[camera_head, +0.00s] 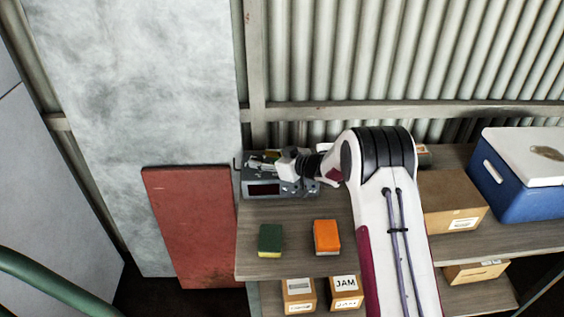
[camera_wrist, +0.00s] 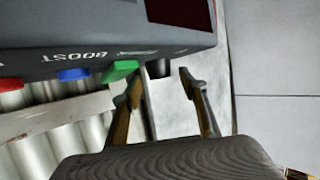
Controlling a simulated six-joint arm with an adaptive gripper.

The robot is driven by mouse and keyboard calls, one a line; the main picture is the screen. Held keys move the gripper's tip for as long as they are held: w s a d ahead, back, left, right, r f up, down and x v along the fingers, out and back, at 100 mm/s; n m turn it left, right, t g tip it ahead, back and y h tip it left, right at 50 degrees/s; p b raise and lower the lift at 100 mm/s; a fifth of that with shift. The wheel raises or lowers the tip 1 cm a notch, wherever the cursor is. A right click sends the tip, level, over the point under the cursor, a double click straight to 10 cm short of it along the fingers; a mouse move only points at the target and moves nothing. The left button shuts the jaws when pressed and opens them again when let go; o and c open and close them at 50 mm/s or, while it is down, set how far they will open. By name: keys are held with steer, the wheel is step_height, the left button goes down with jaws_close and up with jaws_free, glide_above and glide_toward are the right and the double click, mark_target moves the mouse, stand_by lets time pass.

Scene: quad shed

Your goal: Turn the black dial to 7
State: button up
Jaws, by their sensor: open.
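A grey device (camera_head: 260,190) with a dark display stands at the left end of the shelf. In the wrist view the device (camera_wrist: 60,35) shows upside down, with red, blue and green buttons and the word BOOST. A short dark stub, which looks like the black dial (camera_wrist: 159,69), sticks out beside the green button. My gripper (camera_wrist: 161,80) is open, its fingertips on either side of the stub with gaps showing. In the head view my gripper (camera_head: 266,160) is over the device's top, partly hard to make out. The dial's markings are not visible.
A green-and-yellow sponge (camera_head: 270,240) and an orange box (camera_head: 327,237) lie on the shelf (camera_head: 295,211) in front. A cardboard box (camera_head: 452,202) and a blue cooler (camera_head: 515,180) stand to the right. A corrugated wall is behind. A red panel (camera_head: 195,225) leans at left.

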steer(key=shift+v, duration=4.4)
steer(key=shift+w+r, duration=0.1)
steer(key=shift+w+d+r, duration=0.1)
steer(key=shift+d+r, duration=0.2)
steer(key=shift+r, duration=0.2)
steer(key=s+d+r+m+t+h, duration=0.1)
steer(key=s+d+r+m+h, duration=0.1)
steer(key=s+d+r+h, duration=0.35)
steer(key=s+d+r+m+t+h, duration=0.1)
steer(key=s+d+r+m+h, duration=0.15)
steer(key=d+r, duration=0.6)
steer(key=s+d+r+m+g+h, duration=0.1)
steer(key=s+r+h, duration=0.1)
steer(key=s+r, duration=0.35)
steer(key=s+d+r+m+g+h, duration=0.1)
steer(key=s+r+m, duration=0.1)
steer(key=s, duration=0.6)
steer(key=s+a+f+g, duration=0.2)
steer(key=s, duration=1.1)
steer(key=s+a+f+m+g+y, duration=0.1)
steer(key=s+a+f+g, duration=0.1)
steer(key=s, duration=1.2)
steer(key=shift+f+y, duration=0.3)
steer(key=shift+f, duration=0.3)
